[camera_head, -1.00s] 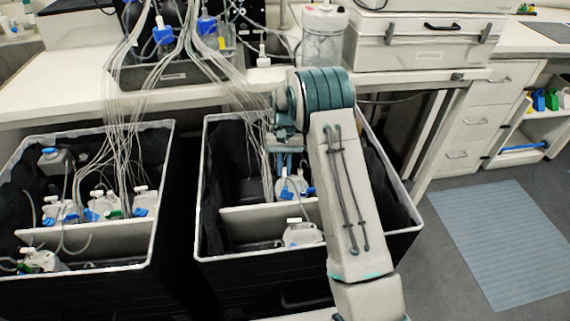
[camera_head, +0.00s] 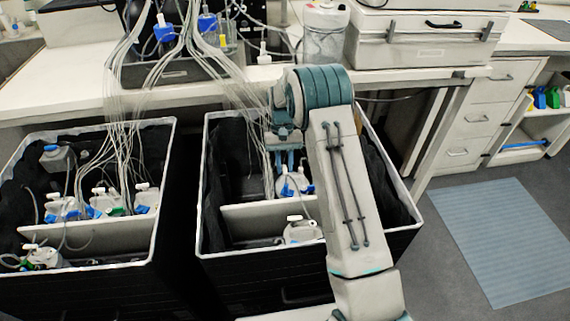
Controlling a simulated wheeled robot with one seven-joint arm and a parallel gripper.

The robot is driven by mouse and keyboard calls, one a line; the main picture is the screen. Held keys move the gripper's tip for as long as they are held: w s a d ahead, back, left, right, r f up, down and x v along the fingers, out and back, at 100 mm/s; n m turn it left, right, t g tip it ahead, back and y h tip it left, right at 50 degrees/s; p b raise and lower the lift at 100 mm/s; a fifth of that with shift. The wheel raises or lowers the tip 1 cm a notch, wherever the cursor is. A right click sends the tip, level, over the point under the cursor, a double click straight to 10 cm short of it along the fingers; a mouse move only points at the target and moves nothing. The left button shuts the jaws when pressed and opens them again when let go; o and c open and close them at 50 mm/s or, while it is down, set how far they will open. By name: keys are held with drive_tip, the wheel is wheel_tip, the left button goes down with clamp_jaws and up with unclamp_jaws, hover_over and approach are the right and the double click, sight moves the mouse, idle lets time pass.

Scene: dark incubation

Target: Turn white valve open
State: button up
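My gripper (camera_head: 287,160) points down into the right black bin (camera_head: 305,258), in its rear compartment. Its fingers are small in this view and partly hidden by my arm. Just below them is a white bottle (camera_head: 290,184) with a white valve on top and blue parts around it. I cannot tell whether the fingers touch the valve, or whether they are apart or closed. Another bottle with a white valve (camera_head: 294,218) stands in the front compartment of the same bin, apart from my gripper.
The left black bin (camera_head: 83,268) holds several bottles with white valves and tubes. Thin tubes (camera_head: 125,90) hang from the bench (camera_head: 75,95) into both bins. My arm covers the right bin's right part. Drawers (camera_head: 468,120) stand right; a blue mat (camera_head: 505,240) lies on open floor.

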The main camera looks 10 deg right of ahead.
drive_tip(key=p+v, duration=0.1)
drive_tip(key=v, duration=1.2)
drive_tip(key=shift+w+r, duration=0.15)
drive_tip(key=shift+r, duration=0.2)
